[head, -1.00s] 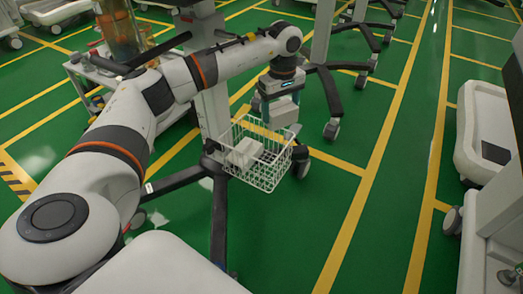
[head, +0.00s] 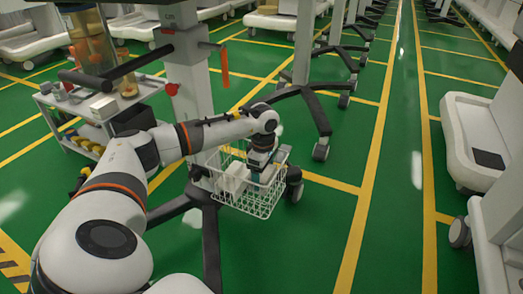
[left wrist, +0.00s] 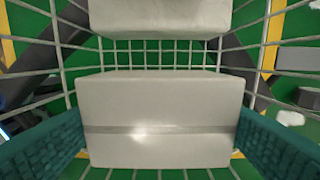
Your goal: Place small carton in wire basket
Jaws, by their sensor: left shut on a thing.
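The small carton (left wrist: 158,105) is a pale grey-white box with a darker band across it. In the left wrist view it sits between the two teal finger pads of my left gripper (left wrist: 160,145), which is shut on it. In the head view my left gripper (head: 262,163) points down into the white wire basket (head: 257,206), and the held carton is mostly hidden there. The basket's wires surround the carton in the wrist view. Whether the carton touches the basket floor I cannot tell. My right gripper is not in view.
Another white carton (head: 233,178) is in the basket's left part; it also shows at the top of the wrist view (left wrist: 160,15). The basket hangs by a white column (head: 183,75) with dark base legs. A trolley (head: 100,108) stands left.

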